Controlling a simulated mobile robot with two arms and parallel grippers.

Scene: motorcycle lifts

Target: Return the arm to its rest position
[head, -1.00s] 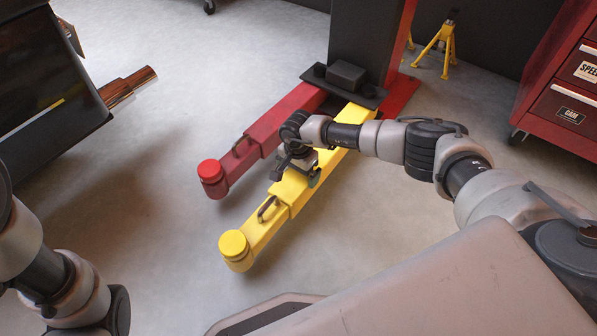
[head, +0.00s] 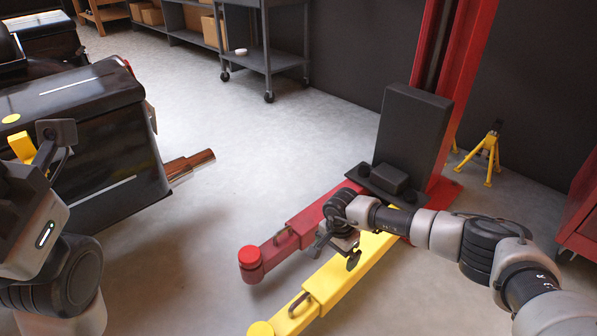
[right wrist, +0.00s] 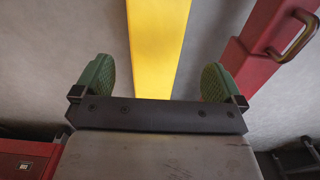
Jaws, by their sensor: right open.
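My right arm reaches in from the right in the head view. Its gripper (head: 340,250) hangs over the yellow lift arm (head: 335,283), near the red lift arm (head: 298,232). In the right wrist view the gripper (right wrist: 156,82) is open, with green pads wide apart and nothing between them. The yellow lift arm (right wrist: 160,40) runs beyond the gap, and the red arm with its handle (right wrist: 292,35) lies to the right. My left arm is folded at the left edge of the head view; its fingers cannot be made out.
The red lift column (head: 462,95) with a dark box stands behind my right gripper. A yellow jack stand (head: 486,153) and a red cabinet (head: 580,215) are at right. A black cabinet-like body (head: 85,135) is near my left arm. Open floor lies between.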

